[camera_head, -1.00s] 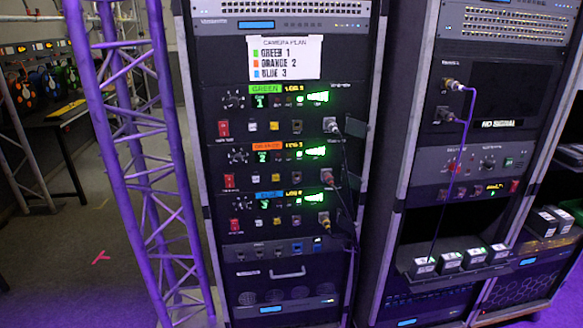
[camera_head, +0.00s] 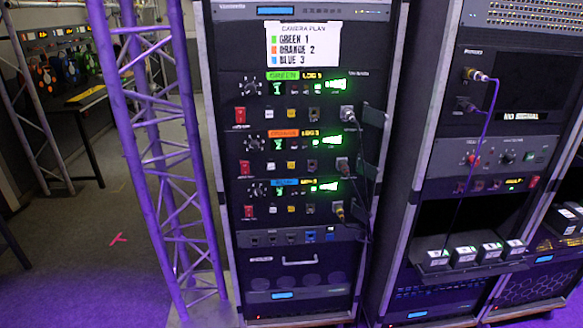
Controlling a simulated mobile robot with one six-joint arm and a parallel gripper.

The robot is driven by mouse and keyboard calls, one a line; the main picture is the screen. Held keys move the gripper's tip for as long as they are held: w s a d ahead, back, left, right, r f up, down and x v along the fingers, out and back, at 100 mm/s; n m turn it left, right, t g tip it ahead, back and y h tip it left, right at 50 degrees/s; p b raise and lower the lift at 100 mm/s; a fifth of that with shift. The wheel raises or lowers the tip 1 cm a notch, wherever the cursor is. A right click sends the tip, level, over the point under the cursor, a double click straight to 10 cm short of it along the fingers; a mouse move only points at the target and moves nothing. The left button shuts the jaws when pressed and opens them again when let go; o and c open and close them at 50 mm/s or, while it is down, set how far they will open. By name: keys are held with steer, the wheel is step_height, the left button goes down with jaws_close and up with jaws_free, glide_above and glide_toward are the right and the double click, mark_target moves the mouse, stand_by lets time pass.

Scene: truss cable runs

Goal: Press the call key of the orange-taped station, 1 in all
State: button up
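The orange-taped station (camera_head: 326,148) is the middle of three similar units in the left rack. Its orange tape (camera_head: 284,134) sits at its top beside lit green displays (camera_head: 325,140). A red switch (camera_head: 241,172) is at its lower left. A small yellowish key (camera_head: 291,166) and a dark square part (camera_head: 313,166) are right of that; I cannot read which is labelled call. The green-taped station (camera_head: 326,97) is above and the blue-taped station (camera_head: 326,195) below. My gripper is not in view.
A white camera plan card (camera_head: 303,43) hangs above the stations. A purple truss tower (camera_head: 150,150) stands left of the rack. Dark cables (camera_head: 367,185) hang at the rack's right side. A second rack (camera_head: 425,160) stands to the right. Open floor (camera_head: 95,270) lies left.

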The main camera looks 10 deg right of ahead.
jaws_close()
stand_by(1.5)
